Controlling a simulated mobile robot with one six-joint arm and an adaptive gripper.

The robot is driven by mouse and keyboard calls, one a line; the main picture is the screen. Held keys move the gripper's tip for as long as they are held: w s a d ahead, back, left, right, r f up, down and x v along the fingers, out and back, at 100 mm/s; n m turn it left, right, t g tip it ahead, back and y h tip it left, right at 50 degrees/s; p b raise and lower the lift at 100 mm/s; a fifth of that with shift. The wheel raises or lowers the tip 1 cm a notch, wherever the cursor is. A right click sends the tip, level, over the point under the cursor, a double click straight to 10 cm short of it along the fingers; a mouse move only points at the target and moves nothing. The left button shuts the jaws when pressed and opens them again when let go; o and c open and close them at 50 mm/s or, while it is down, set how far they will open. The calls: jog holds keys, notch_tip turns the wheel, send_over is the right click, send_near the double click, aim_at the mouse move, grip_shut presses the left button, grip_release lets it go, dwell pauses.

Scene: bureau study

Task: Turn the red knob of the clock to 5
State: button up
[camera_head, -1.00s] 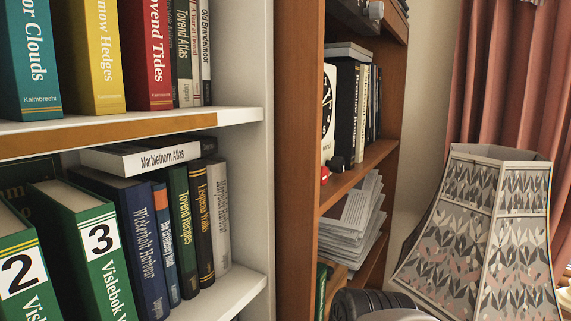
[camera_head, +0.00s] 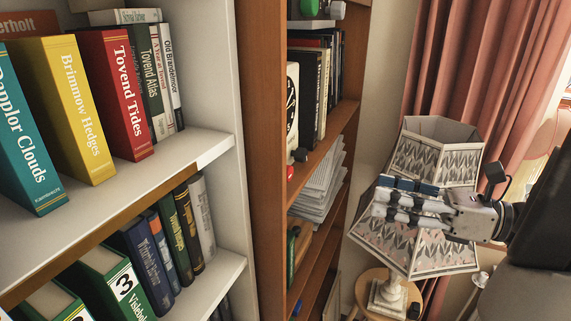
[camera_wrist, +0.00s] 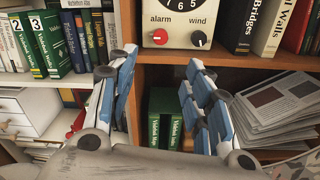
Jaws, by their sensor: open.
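The clock (camera_wrist: 177,17) is a pale box with a black dial on a wooden shelf, seen nearly edge-on in the head view (camera_head: 292,105). Its red knob (camera_wrist: 160,37) sits under the word "alarm"; it also shows in the head view (camera_head: 290,172). A dark knob (camera_wrist: 199,38) sits under "wind". The upper dial is cut off in the wrist view, and I cannot tell the red knob's setting. My gripper (camera_wrist: 158,72) is open and empty, its fingers spread below and either side of the knobs, touching neither. In the head view my gripper (camera_head: 388,198) is in front of the lamp, right of the clock.
Dark books (camera_wrist: 238,25) stand right of the clock. A patterned lampshade (camera_head: 425,245) is behind my gripper. A white bookcase (camera_head: 215,150) stands at left.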

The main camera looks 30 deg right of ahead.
aim_at(291, 174)
jog(key=b+x, duration=0.1)
jog(key=x, duration=1.6)
jog(key=shift+w+a, duration=0.1)
jog(key=shift+w, duration=0.1)
